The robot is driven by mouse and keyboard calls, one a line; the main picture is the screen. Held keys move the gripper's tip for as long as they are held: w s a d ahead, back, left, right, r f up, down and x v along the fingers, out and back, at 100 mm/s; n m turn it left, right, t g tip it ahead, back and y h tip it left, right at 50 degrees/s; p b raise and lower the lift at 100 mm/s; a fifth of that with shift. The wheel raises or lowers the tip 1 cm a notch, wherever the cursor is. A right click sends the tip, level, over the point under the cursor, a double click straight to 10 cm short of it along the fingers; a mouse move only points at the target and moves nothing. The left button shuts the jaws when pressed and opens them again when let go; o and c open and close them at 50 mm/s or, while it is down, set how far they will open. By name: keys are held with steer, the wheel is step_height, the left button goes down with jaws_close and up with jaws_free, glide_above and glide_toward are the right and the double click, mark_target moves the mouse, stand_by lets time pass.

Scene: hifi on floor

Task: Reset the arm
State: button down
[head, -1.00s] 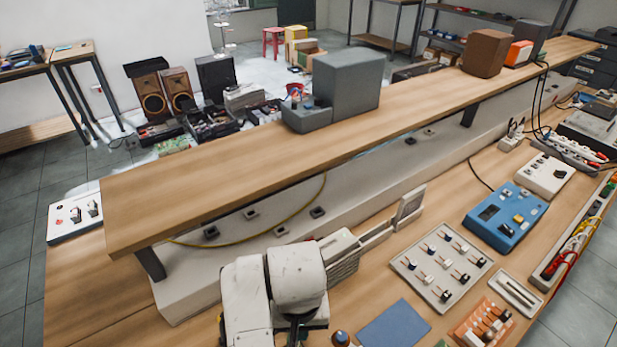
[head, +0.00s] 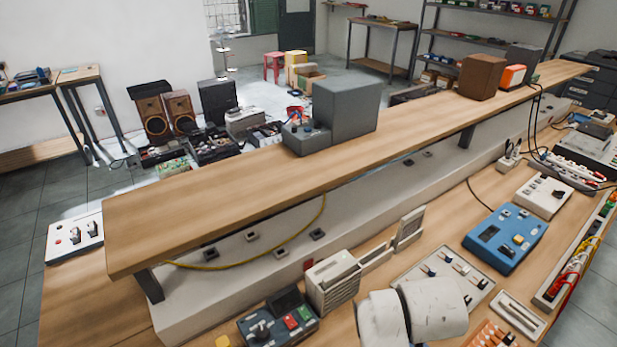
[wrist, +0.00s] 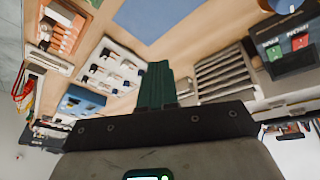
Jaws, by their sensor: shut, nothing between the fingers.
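My gripper (wrist: 156,84) shows in the wrist view as a dark green pair of fingers pressed together, with nothing between them. It is over the wooden bench, between a white switch panel (wrist: 112,72) and a pale slotted box (wrist: 222,72). In the head view my white arm links stand at the bottom, in front of the slotted box (head: 333,282), and the gripper itself is hidden or out of frame there.
A dark control box (head: 280,318) with red and green buttons sits left of the arm. The switch panel (head: 445,272), a blue device (head: 505,237) and an orange tray (head: 490,336) lie to the right. A raised wooden shelf (head: 200,207) runs behind.

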steer(key=s+d+f+t, duration=0.1)
steer(key=s+d+f, duration=0.1)
steer(key=s+d, duration=0.7)
steer(key=s+f+g+b, duration=0.2)
steer(key=s+f, duration=0.3)
steer(key=s, duration=0.3)
steer(key=s+f+g+y+b, duration=0.1)
steer(key=s+f+b, duration=0.1)
steer(key=s+f, duration=0.3)
steer(key=s, duration=0.2)
steer(key=shift+s+f+m+g, duration=0.4)
steer(key=shift+a, duration=0.1)
